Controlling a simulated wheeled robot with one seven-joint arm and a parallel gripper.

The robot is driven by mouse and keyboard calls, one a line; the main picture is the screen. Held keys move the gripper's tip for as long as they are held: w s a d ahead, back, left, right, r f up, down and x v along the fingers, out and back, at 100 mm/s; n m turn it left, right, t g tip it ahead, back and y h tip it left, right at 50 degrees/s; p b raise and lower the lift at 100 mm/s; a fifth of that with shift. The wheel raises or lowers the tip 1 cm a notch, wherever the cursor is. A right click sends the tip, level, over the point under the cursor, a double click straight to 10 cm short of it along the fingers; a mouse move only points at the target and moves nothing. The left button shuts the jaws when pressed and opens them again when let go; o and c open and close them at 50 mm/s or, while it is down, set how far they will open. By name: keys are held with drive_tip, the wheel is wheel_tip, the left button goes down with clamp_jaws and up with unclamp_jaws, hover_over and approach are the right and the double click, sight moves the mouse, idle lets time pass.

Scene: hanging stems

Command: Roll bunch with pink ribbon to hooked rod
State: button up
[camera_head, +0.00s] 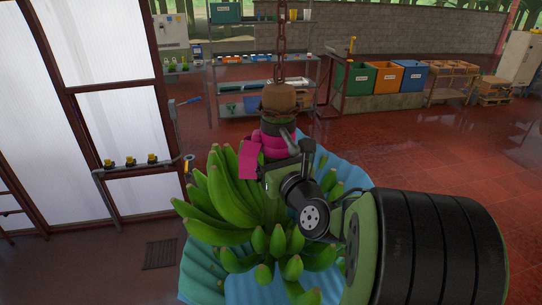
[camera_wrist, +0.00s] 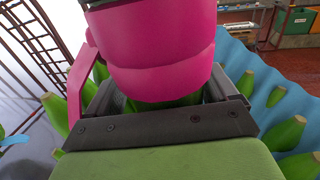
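The green banana bunch (camera_head: 228,200) hangs stem up from a chain (camera_head: 281,45) in the head view, with a brown stem end (camera_head: 278,98) at the top. The pink ribbon (camera_head: 273,142) is wrapped around its stem, with a loose tail on the left. It fills the top middle of the wrist view (camera_wrist: 155,50). My gripper (camera_head: 277,165) is at the stem by the ribbon. In the wrist view its two fingers (camera_wrist: 162,92) stand on either side of the stem; whether they press on it I cannot tell. I cannot make out the hooked rod for certain.
A blue sheet (camera_head: 345,178) lies behind and beneath the bunch. A grey bar (camera_head: 140,170) with black and yellow items runs along the left wall. Green, orange and blue bins (camera_head: 398,77) and a shelf rack (camera_head: 235,87) stand behind. The red floor at right is clear.

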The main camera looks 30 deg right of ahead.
drive_tip(key=b, duration=0.4)
hover_over(276, 211)
drive_tip(key=w+d, duration=0.2)
drive_tip(key=d, duration=0.1)
drive_tip(key=shift+d+f, duration=0.1)
drive_tip(key=shift+d, duration=0.1)
drive_tip(key=shift+w+p, duration=0.1)
drive_tip(key=shift+p, duration=0.25)
